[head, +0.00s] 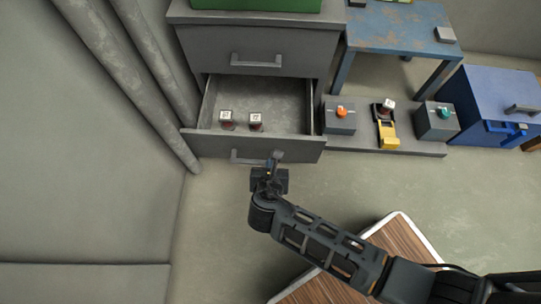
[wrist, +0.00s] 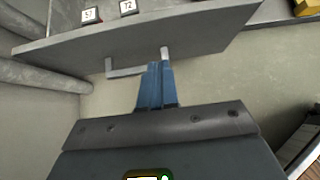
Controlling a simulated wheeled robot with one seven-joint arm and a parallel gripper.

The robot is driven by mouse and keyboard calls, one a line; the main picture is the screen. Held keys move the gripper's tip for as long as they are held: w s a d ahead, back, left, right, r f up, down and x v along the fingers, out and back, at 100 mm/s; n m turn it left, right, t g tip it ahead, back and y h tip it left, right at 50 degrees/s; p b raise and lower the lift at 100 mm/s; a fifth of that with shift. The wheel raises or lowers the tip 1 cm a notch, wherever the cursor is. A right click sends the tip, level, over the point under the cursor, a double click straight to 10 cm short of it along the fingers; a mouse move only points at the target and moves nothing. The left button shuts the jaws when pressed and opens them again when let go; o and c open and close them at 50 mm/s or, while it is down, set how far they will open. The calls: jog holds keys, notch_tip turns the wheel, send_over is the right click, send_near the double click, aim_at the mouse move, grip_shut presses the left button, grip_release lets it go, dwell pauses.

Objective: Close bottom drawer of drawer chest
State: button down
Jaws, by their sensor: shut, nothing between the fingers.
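The grey drawer chest (head: 255,47) stands against the wall in the head view. Its bottom drawer (head: 197,143) is pulled out, and two small items with number labels sit inside it. The drawer's handle (head: 245,158) is on its front face and shows in the wrist view (wrist: 127,72). My gripper (head: 275,158) is at the right end of this handle. In the wrist view its shut blue fingers (wrist: 158,66) point at the drawer front, beside the handle's right post. I cannot tell whether they touch it.
Right of the drawer, a low grey platform (head: 420,149) holds an orange-button box (head: 340,120), a yellow device (head: 388,136) and a green-knob box (head: 437,124). A blue cabinet (head: 490,95) stands farther right. Pipes (head: 130,80) run along the left. A wood-topped table (head: 400,240) is below my arm.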

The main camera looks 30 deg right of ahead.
aim_at(274, 139)
jog(key=b+x, duration=0.1)
jog(key=x, duration=0.2)
jog(key=b+x, duration=0.1)
jog(key=x, duration=0.1)
jog(key=r+b+x, duration=0.1)
jog(key=x, duration=0.2)
jog(key=shift+w+d+f+b, duration=0.15)
jog(key=shift+w+d+b, duration=0.3)
jog(key=shift+w, duration=0.15)
jog(key=shift+w+d, duration=0.4)
jog(key=shift+w, duration=0.15)
jog(key=shift+w+d, duration=0.1)
jog(key=shift+w+d, duration=0.15)
jog(key=shift+w, duration=0.05)
jog(key=w+d, duration=0.7)
jog(key=w, duration=0.2)
jog(key=w+d+b, duration=0.1)
jog(key=w+d, duration=0.6)
jog(key=w, duration=0.3)
jog(key=shift+w+r, duration=0.2)
jog(key=shift+r, duration=0.05)
